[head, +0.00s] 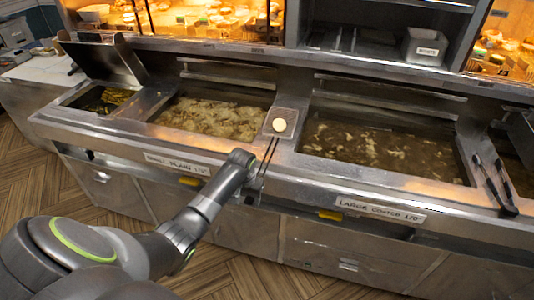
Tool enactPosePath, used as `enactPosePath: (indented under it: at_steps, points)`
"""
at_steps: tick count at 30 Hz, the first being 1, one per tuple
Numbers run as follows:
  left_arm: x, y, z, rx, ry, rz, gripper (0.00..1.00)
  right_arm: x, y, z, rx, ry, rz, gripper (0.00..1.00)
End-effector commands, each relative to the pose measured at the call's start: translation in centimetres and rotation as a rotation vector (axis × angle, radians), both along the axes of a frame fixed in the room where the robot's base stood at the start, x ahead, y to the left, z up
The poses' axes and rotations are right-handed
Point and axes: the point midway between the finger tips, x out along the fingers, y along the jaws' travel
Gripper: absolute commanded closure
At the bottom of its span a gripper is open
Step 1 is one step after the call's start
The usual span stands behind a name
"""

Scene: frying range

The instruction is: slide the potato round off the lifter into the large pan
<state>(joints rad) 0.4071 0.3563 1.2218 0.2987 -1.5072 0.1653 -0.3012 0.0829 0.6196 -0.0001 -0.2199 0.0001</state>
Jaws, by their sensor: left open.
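The pale potato round (279,125) lies on the lifter (290,116), a small square plate on the metal divider between two oil-filled pans. The lifter's thin twin-rod handle (268,158) runs down towards the front edge. The large pan (388,150), behind a label reading "LARGE COATED 170", is to the right of the lifter. My left gripper (252,190) is open beside the handle's lower end at the front edge. Its fingers are small and dark, and I cannot tell whether they touch the handle. My right gripper is out of view.
The small pan (215,118), labelled "PLAIN", holds pale frying pieces left of the lifter. A raised metal lid (105,62) stands at the left. A grey bin (425,46) sits on the shelf behind.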

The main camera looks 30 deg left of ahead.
Motion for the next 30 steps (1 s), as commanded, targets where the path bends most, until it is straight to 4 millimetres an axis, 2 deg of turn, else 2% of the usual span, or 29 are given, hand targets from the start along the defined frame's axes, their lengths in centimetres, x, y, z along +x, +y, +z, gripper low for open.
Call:
enactPosePath:
  at_steps: [1, 3, 6, 9, 23, 30]
  points:
    - [1.5, 0.3, 2.1, -0.005, 0.000, 0.011, 0.45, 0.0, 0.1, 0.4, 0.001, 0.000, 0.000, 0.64]
    - [2.9, 0.5, 4.1, -0.012, 0.005, 0.023, 0.45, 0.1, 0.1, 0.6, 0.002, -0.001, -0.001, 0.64]
    - [4.3, 0.7, 6.3, -0.023, 0.011, 0.038, 0.45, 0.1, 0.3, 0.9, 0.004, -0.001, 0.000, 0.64]
    - [5.0, 0.8, 7.5, -0.030, 0.015, 0.046, 0.45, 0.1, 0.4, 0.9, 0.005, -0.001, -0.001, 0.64]
    - [5.2, 0.8, 7.6, -0.031, 0.016, 0.048, 0.45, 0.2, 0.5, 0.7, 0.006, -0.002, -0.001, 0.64]
    - [5.3, 0.8, 6.3, -0.031, 0.016, 0.048, 0.45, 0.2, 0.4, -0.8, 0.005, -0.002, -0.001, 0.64]
